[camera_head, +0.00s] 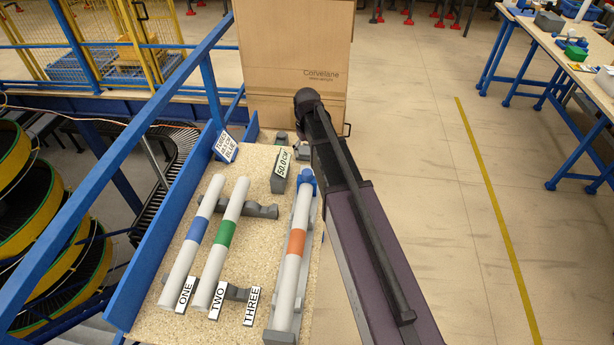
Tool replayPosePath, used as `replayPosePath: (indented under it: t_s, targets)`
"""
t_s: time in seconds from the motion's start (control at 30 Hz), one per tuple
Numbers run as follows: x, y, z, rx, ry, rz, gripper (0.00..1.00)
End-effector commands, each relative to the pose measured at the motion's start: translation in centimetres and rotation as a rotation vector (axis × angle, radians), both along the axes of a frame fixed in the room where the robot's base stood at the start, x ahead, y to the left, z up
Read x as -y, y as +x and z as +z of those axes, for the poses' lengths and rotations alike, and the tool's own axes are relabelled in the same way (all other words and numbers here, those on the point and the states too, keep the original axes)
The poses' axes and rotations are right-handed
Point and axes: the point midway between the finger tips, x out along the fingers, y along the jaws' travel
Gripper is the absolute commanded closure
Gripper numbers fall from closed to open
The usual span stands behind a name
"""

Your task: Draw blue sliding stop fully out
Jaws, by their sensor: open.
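The blue sliding stop (308,178) is at the far end of the rightmost grey channel (315,235). It sits at the head of a white tube with an orange band (296,242) lying in that channel. My dark arm passes just right of the stop and covers the ground beyond it. My gripper cannot be made out in this view. Whether anything touches the stop is unclear.
White tubes with a blue band (197,230) and a green band (225,233) lie left on grey cradles on the speckled board (240,275). A labelled block (281,170) stands behind. A blue railing (125,160) runs left; a cardboard box (293,60) stands beyond.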

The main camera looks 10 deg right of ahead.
Motion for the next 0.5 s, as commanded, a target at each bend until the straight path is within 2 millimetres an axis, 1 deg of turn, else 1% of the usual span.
replayPosePath:
  t_s: [0.03, 0.5]
  targets:
    - [0.0, 0.0, -0.8, 0.000, 0.000, 0.000, 0.10]
    - [0.0, 0.0, -4.3, 0.000, 0.000, 0.000, 0.10]
